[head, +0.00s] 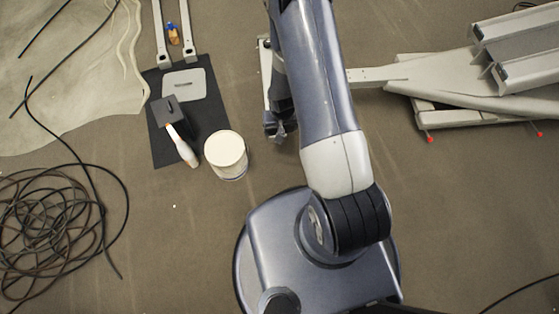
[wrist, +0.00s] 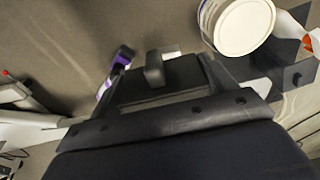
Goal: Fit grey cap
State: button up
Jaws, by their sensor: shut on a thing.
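My gripper (head: 276,128) hangs over the floor to the right of the white tub, partly hidden by my arm in the head view. In the wrist view, my gripper (wrist: 160,82) is shut on a dark grey piece with a raised tab (wrist: 154,68), which looks like a grey cap. Its underside is hidden. A similar dark grey block (head: 168,108) lies on the black mat (head: 164,153), beside a light grey plate (head: 184,85) with a small slot-like mark. This block also shows at the right of the wrist view (wrist: 297,78).
A white tub (head: 226,152) stands at the mat's right edge. A white bottle (head: 184,148) lies on the mat. Two pale rails (head: 160,40) reach toward the mat from behind. Coiled black cable (head: 55,225) covers the left floor. A pale machine frame (head: 450,85) lies right.

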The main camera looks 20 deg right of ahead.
notch_tip(320, 180, down, 20)
jog(key=m+b, duration=0.1)
jog(key=b, duration=1.7)
jog(key=shift+w+d+r+p, duration=0.15)
jog(key=shift+w+p, duration=0.85)
jog(key=shift+w, duration=0.4)
jog(key=shift+w+d+r+p, duration=0.1)
jog(key=shift+w+p, duration=0.85)
jog(key=shift+w, duration=0.4)
jog(key=shift+w+d, duration=0.1)
jog(key=shift+w, duration=0.6)
jog(key=o, duration=0.9)
jog(key=shift+o, duration=0.2)
notch_tip(320, 180, up, 11)
jog(key=s+p, duration=0.1)
jog(key=p, duration=0.2)
jog(key=shift+s+f+p, duration=0.15)
jog(key=shift+s+p, duration=0.05)
jog(key=shift+p, duration=0.2)
